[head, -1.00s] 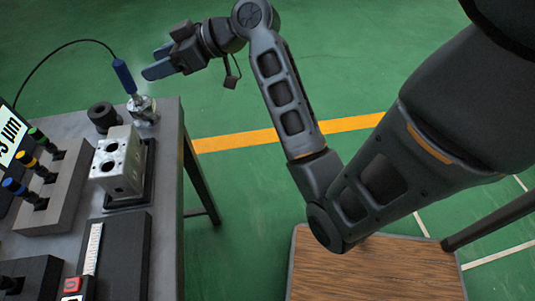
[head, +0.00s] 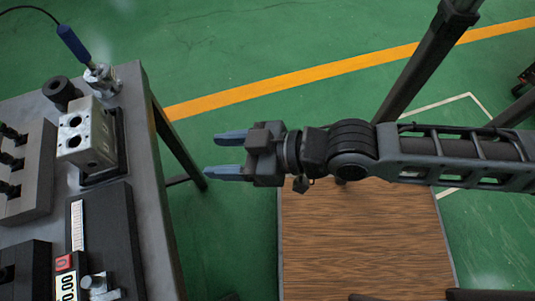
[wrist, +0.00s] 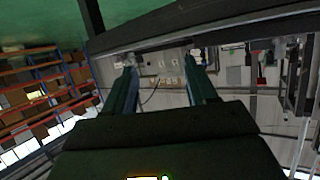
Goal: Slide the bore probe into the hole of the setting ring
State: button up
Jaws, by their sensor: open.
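The bore probe (head: 74,44) has a blue handle and a black cable from its top. It stands tilted at the table's far right corner, its lower end at a shiny metal ring-like piece (head: 103,79). Whether its tip is inside that piece cannot be told. A black round piece with a hole (head: 62,92) stands just left of it. I cannot tell for sure which of the two is the setting ring. My gripper (head: 210,155) is open and empty, right of the table and well apart from the probe. Its two fingers also show in the wrist view (wrist: 163,65).
A metal valve block (head: 88,140) with bores sits on a black base on the grey table (head: 150,215). A grey rack (head: 25,180) with black plugs is at left. A dark plate (head: 115,240) and a gauge (head: 68,280) are near the front.

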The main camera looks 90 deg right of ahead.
jog(key=s+a+r+n+t+y, duration=0.1)
jog(key=s+a+r+n+y, duration=0.1)
jog(key=s+r, duration=0.3)
jog(key=shift+s+a, duration=0.7)
jog(key=shift+s, duration=0.4)
jog(key=shift+r, duration=0.15)
